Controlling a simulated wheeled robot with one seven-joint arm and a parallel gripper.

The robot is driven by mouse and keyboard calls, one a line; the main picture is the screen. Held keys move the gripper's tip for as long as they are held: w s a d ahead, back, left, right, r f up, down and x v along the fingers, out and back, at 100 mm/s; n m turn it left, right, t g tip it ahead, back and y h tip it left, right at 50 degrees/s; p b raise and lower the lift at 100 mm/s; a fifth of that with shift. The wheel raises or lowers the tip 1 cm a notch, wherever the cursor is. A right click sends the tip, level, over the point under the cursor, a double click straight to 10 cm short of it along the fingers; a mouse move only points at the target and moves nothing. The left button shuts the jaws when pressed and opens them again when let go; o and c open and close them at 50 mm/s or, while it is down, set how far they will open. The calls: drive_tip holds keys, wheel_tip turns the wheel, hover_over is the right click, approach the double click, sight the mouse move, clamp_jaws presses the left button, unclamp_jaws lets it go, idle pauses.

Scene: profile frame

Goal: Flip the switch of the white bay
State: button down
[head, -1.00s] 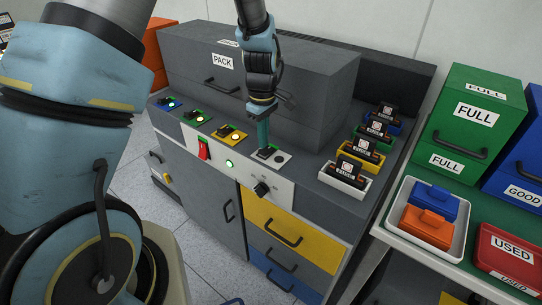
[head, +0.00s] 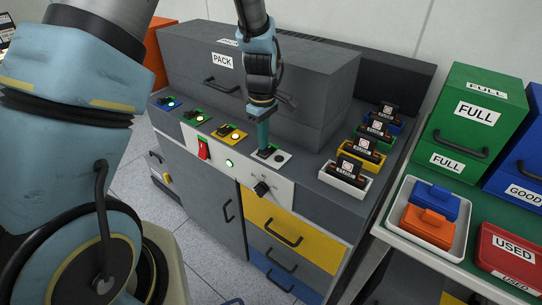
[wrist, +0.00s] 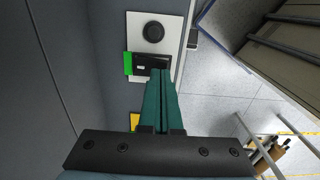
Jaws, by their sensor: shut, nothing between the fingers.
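The white bay's plate (head: 284,162) lies at the right end of the row of bays on the grey cabinet top. Its switch (head: 267,152) is a small dark block beside a dark round lamp (head: 279,159). In the wrist view the switch (wrist: 150,65) shows a green patch on its left side, and the lamp (wrist: 153,31) is dark. My gripper (head: 263,147) points down at the switch, its teal fingers shut and empty. In the wrist view the fingertips (wrist: 160,76) overlap the switch's right part. I cannot tell whether they touch it.
The other bays, blue (head: 167,103), green (head: 196,117) and yellow (head: 232,133), have lit lamps. A red rocker (head: 204,149) and black knob (head: 262,187) sit on the front panel. Trays with dark packs, the nearest white (head: 343,183), stand to the right. The PACK box (head: 235,75) rises behind.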

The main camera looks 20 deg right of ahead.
drive_tip(key=shift+f+b, duration=0.35)
drive_tip(key=shift+f, duration=0.3)
drive_tip(key=shift+r, duration=0.1)
drive_tip(key=shift+r+p, duration=2.85)
drive_tip(key=shift+r, duration=0.65)
drive_tip(key=shift+f, duration=0.1)
drive_tip(key=w+a+r+m, duration=0.1)
drive_tip(key=a+r, duration=0.3)
drive_tip(key=a, duration=0.4)
drive_tip(key=w+a+r+m, duration=0.1)
drive_tip(key=a+r+m, duration=0.1)
drive_tip(key=a+r, duration=0.35)
drive_tip(key=s+a+r+m, duration=0.1)
drive_tip(key=s+a+m, duration=0.1)
drive_tip(key=a, duration=0.6)
drive_tip(key=s+a+r+m+t, duration=0.1)
drive_tip(key=s+a, duration=0.3)
drive_tip(key=a, duration=0.4)
drive_tip(key=shift+a+r+m+t, duration=0.3)
drive_tip(key=shift+a+r+m, duration=0.05)
drive_tip(key=shift+m, duration=0.15)
